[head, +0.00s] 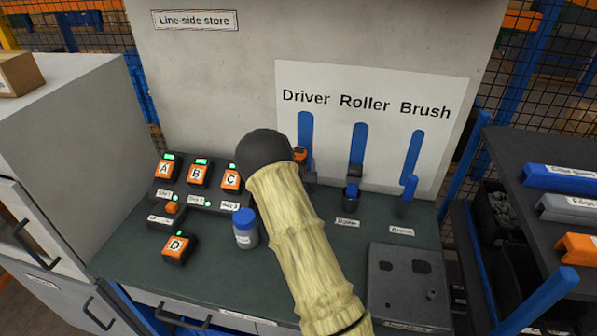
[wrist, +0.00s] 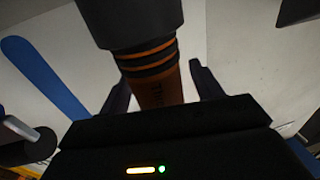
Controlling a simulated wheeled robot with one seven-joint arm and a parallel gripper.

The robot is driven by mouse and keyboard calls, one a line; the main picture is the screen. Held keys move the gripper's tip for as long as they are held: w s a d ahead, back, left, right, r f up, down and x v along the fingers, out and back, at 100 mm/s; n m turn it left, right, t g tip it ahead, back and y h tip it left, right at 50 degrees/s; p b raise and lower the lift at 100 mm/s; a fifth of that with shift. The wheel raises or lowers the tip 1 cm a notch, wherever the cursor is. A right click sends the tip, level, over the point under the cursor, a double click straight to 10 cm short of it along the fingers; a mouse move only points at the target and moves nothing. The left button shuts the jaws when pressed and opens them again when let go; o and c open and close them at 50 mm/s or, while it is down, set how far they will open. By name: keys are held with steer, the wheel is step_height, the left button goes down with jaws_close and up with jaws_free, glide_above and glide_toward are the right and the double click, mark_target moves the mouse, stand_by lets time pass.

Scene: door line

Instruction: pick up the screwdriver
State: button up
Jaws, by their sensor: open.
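The screwdriver (wrist: 152,62) has an orange handle with dark rings and a thick dark end. In the wrist view it stands between the two dark fingers of my gripper (wrist: 160,84), which is open, with a finger on either side. Whether either finger touches it is hard to tell. In the head view a small orange part of the screwdriver (head: 300,154) shows below the "Driver" label, beside my dark wrist. My arm hides most of it there, and my gripper is largely hidden too.
The board (head: 375,110) reads Driver, Roller, Brush. A roller holder (head: 352,190) and a brush holder (head: 406,198) stand right of the screwdriver. A blue-capped jar (head: 245,230) and several lettered orange blocks (head: 197,175) are left of my arm. A grey plate (head: 408,285) lies front right.

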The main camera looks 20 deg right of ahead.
mark_target(300, 152)
steer(key=shift+c, duration=0.3)
jaws_close()
steer(key=shift+r, duration=0.1)
steer(key=shift+w+r, duration=0.15)
steer(key=shift+r, duration=0.25)
step_height(300, 152, up, 9)
steer(key=shift+r+b, duration=0.1)
steer(key=shift+b, duration=0.65)
